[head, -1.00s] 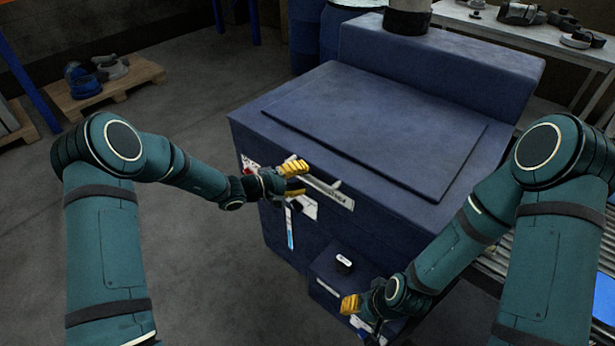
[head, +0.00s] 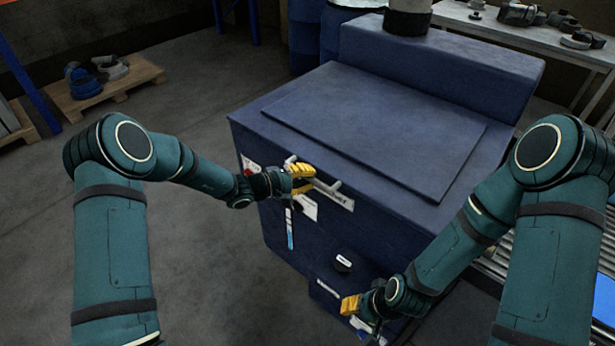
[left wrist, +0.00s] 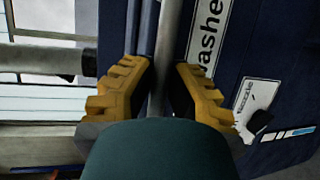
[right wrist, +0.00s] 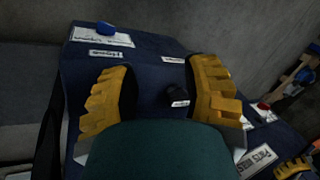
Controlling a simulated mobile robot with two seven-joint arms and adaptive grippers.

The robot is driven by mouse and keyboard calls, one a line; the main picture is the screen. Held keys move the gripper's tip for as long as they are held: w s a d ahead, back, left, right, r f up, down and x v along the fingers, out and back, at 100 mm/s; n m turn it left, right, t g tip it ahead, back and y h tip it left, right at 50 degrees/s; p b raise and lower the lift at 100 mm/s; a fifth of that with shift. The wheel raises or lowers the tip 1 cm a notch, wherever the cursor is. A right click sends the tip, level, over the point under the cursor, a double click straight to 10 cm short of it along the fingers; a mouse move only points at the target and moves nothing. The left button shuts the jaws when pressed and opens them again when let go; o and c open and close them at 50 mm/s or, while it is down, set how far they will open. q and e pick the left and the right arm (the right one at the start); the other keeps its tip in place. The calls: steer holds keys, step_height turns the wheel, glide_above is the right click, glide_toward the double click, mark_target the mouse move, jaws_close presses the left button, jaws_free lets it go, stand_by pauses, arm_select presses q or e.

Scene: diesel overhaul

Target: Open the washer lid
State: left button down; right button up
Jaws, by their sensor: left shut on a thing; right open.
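The dark blue washer (head: 300,230) stands in the middle of the head view, with its flat lid (head: 375,125) lying closed on top. A grey handle bar (head: 327,187) runs along the lid's front edge. My left gripper (head: 301,178) is shut on the handle near its left end. In the left wrist view the bar (left wrist: 168,60) passes between the yellow fingers (left wrist: 160,92). My right gripper (head: 350,304) is open and empty, low in front of the washer by a small box. In the right wrist view its fingers (right wrist: 165,92) stand apart.
A pallet with parts (head: 105,85) lies at the back left. A table (head: 560,42) stands at the back right. The floor at left is clear.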

arm_select(q)
steer(key=shift+g+y, duration=0.3)
steer(key=shift+y, duration=0.2)
steer(key=r+p, duration=0.1)
steer(key=r, duration=0.2)
steer(key=r+p, duration=0.2)
steer(key=r, duration=0.1)
steer(key=r+p, duration=0.2)
steer(key=r, duration=0.2)
steer(key=shift+w+d, duration=0.2)
steer(key=shift+w, duration=0.1)
steer(key=w+d+r+p, duration=0.2)
steer(key=w+r, duration=0.1)
steer(key=r, duration=0.6)
steer(key=w+d+r+p, duration=0.2)
steer(key=w+r+p, duration=0.1)
steer(key=r, duration=0.6)
steer(key=w+d+r+p, duration=0.3)
steer(key=r, duration=0.7)
steer(key=shift+w, duration=0.2)
arm_select(e)
step_height(320, 180, up, 15)
steer(key=w, duration=0.1)
steer(key=shift+w+d+f, duration=0.15)
steer(key=shift+d, duration=0.15)
steer(key=shift+c, duration=0.4)
